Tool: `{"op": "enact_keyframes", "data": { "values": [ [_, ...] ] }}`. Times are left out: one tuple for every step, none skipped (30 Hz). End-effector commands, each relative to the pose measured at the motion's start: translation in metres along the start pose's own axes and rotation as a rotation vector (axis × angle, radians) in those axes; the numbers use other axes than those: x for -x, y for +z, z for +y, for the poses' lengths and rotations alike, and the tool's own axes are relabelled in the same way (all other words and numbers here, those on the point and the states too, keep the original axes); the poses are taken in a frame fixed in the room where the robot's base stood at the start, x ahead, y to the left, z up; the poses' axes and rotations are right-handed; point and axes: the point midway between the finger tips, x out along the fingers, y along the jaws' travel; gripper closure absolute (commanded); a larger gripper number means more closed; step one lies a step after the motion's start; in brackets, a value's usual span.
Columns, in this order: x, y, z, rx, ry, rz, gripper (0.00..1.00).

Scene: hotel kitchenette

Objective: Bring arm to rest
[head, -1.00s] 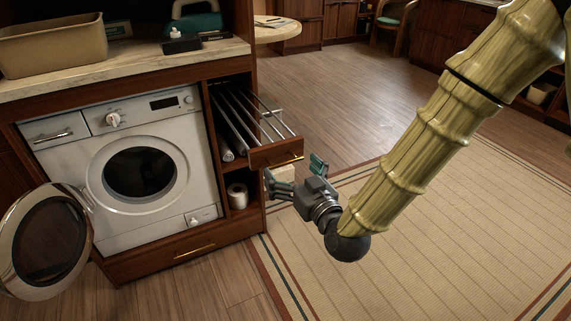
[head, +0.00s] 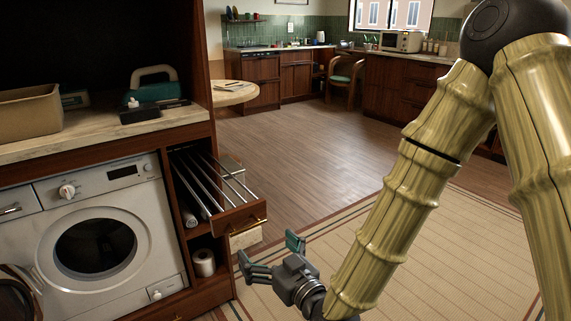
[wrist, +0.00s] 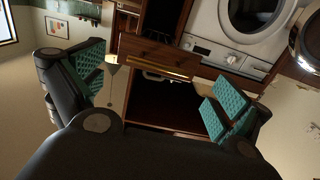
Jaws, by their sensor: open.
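My gripper (head: 268,256) is low in the middle of the head view, in front of the pulled-out rack drawer (head: 240,213) and a little to its right. Its green-padded fingers are spread apart with nothing between them. In the wrist view my gripper (wrist: 160,95) is also open and empty, with the wooden drawer front and its brass handle (wrist: 155,66) beyond the fingers. My bamboo-like arm runs from the upper right down to the gripper. A gap shows between the fingers and the drawer in the head view.
A washing machine (head: 95,240) stands at the left with its round door (head: 15,298) swung open. A paper roll (head: 204,262) sits in the shelf under the rack drawer. A rug (head: 400,260) covers the floor at right. Open wooden floor (head: 290,145) leads to the far kitchen counters.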

Motion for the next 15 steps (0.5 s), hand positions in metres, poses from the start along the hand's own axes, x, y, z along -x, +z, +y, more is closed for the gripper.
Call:
{"op": "enact_keyframes", "data": {
  "values": [
    [0.003, 0.014, 0.004, -0.011, 0.008, -0.033, 0.0],
    [0.005, 0.025, 0.007, -0.019, 0.013, -0.06, 0.0],
    [0.009, 0.042, 0.011, -0.032, 0.021, -0.101, 0.0],
    [0.013, 0.056, 0.014, -0.044, 0.028, -0.136, 0.0],
    [0.018, 0.072, 0.018, -0.057, 0.038, -0.175, 0.0],
    [0.025, 0.093, 0.023, -0.076, 0.05, -0.229, 0.0],
    [0.031, 0.109, 0.027, -0.09, 0.06, -0.271, 0.0],
    [0.038, 0.125, 0.03, -0.105, 0.07, -0.311, 0.0],
    [0.047, 0.145, 0.035, -0.124, 0.085, -0.366, 0.0],
    [0.055, 0.161, 0.037, -0.139, 0.095, -0.407, 0.0],
    [0.064, 0.176, 0.04, -0.154, 0.106, -0.448, 0.0],
    [0.075, 0.196, 0.044, -0.174, 0.122, -0.502, 0.0],
    [0.085, 0.21, 0.046, -0.189, 0.133, -0.542, 0.0],
    [0.095, 0.225, 0.049, -0.204, 0.146, -0.583, 0.0],
    [0.108, 0.243, 0.051, -0.224, 0.163, -0.636, 0.0]
  ]
}}
